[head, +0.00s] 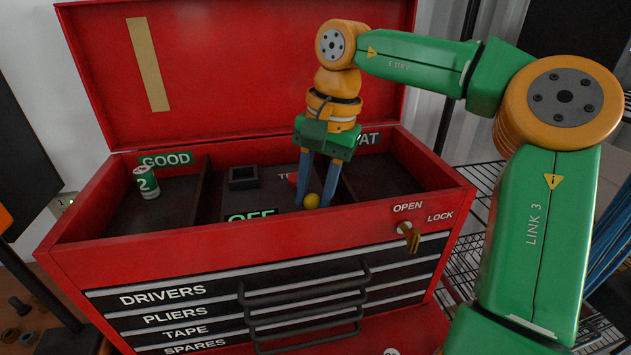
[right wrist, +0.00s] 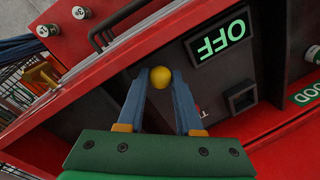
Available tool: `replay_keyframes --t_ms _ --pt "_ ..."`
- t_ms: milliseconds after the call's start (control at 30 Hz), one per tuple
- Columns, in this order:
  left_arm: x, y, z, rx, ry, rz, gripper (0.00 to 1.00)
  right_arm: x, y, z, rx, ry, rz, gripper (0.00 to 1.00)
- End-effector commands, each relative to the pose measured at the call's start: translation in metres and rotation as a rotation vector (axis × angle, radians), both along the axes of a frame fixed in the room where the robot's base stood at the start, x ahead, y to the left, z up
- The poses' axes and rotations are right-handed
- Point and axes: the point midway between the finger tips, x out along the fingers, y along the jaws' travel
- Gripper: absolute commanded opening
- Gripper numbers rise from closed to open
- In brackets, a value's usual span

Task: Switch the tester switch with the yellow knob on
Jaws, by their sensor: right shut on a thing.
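The yellow knob (head: 311,201) of the tester switch is inside the open red toolbox (head: 262,250), near its front wall. My right gripper (head: 312,197) reaches down into the box with its blue fingers on either side of the knob. In the right wrist view the knob (right wrist: 160,77) sits between the fingertips of the gripper (right wrist: 160,84), which is shut on it. The tester's display (right wrist: 222,40) glows green and reads OFF; in the head view the front wall hides its lower part. The switch's base is mostly hidden. My left gripper is out of view.
A green can (head: 147,182) marked 2 stands in the left compartment by the GOOD label (head: 166,160). A dark square socket (head: 243,177) lies left of my gripper. The raised lid (head: 240,70) rises behind.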

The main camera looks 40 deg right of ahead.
Motion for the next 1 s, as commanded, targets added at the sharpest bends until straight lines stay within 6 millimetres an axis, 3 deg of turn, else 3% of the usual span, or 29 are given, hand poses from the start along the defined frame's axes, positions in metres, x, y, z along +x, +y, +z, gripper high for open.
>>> replay_keyframes --t_ms 33,100,167,300,500,967,1000 --pt "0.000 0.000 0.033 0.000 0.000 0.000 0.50 0.000 0.000 0.018 0.023 0.038 0.000 0.00" --pt "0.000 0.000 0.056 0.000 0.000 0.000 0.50 0.003 -0.002 0.020 0.057 0.097 -0.003 0.00" --pt "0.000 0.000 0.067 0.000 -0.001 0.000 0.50 0.006 -0.005 0.017 0.088 0.151 -0.006 0.00" --pt "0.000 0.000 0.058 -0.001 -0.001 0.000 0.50 0.013 -0.009 0.003 0.148 0.256 -0.010 0.00" --pt "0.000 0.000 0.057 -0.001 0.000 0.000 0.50 0.017 -0.012 0.003 0.204 0.346 -0.006 0.00" --pt "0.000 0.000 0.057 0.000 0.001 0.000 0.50 0.017 -0.011 0.002 0.228 0.376 0.002 0.00" --pt "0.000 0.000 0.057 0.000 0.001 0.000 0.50 0.017 -0.011 0.002 0.228 0.376 0.002 0.43"
